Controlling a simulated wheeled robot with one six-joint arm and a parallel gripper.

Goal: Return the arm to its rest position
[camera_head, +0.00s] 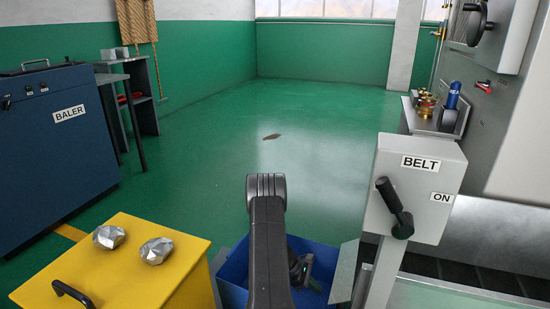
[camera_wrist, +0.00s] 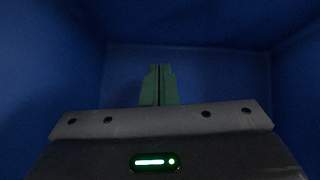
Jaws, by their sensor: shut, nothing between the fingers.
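My gripper shows in the wrist view (camera_wrist: 160,70) with its two green fingers side by side, shut and empty. Blue walls surround it there, so it is down inside or just over the blue bin (camera_head: 232,296). In the head view my dark arm reaches forward over this bin and hides much of it. Only part of the gripper shows there, to the right of the arm link, and its fingertips are not clear. The part of the bin seen in the wrist view is dark, and I see no object in it.
A yellow box (camera_head: 140,275) at the lower left bears two crumpled foil balls (camera_head: 109,237) (camera_head: 156,250). The grey BELT box (camera_head: 430,215) with a black lever stands close on the right. A blue baler (camera_head: 60,150) stands at left. The green floor ahead is mostly clear.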

